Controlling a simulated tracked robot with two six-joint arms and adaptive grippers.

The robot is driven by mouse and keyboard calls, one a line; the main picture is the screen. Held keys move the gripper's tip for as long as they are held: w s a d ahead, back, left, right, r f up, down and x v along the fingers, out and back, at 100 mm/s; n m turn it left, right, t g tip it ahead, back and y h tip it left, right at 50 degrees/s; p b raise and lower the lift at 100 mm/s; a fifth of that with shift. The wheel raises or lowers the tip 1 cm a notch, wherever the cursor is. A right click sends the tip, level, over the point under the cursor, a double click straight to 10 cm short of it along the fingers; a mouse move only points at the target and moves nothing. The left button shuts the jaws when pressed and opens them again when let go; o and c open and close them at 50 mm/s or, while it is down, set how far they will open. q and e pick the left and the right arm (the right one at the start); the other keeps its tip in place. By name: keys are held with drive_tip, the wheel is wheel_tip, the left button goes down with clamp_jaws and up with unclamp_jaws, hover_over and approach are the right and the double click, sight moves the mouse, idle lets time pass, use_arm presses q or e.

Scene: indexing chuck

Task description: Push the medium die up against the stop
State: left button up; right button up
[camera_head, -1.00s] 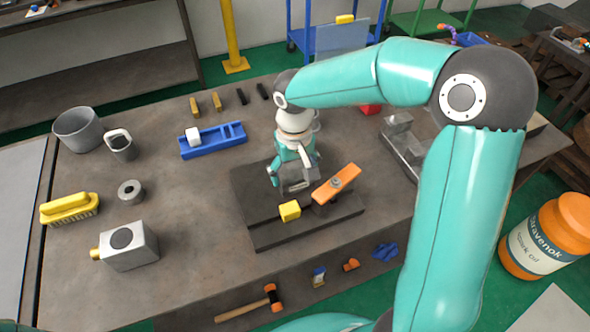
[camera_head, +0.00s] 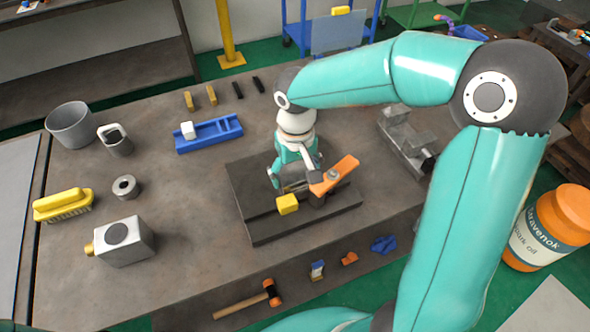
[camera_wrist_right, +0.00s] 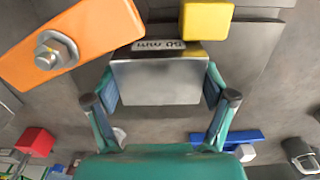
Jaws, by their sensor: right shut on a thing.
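My right gripper (camera_head: 290,178) is over the dark plate (camera_head: 262,232) on the bench. In the right wrist view its fingers (camera_wrist_right: 161,85) are shut on both sides of a grey metal block (camera_wrist_right: 158,80), which I take as the medium die. The block's far edge carries an upside-down mark like "50 mm". A yellow block (camera_head: 287,204), possibly the stop, sits on the plate just beyond it and also shows in the wrist view (camera_wrist_right: 207,18). The gap between them is very small; I cannot tell if they touch. My left gripper is out of view.
An orange bolted clamp bar (camera_head: 345,168) lies close beside the held block. A blue tray (camera_head: 218,133) with a white cube (camera_head: 188,130) stands behind left. A grey vise-like fixture (camera_head: 405,140) stands right. A square grey block with a brass knob (camera_head: 124,243) is front left.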

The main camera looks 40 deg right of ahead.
drive_tip(key=shift+s, duration=0.3)
idle(0.8)
drive_tip(key=o, duration=1.7)
drive_tip(key=shift+a, duration=0.1)
drive_tip(key=shift+r, duration=5.95)
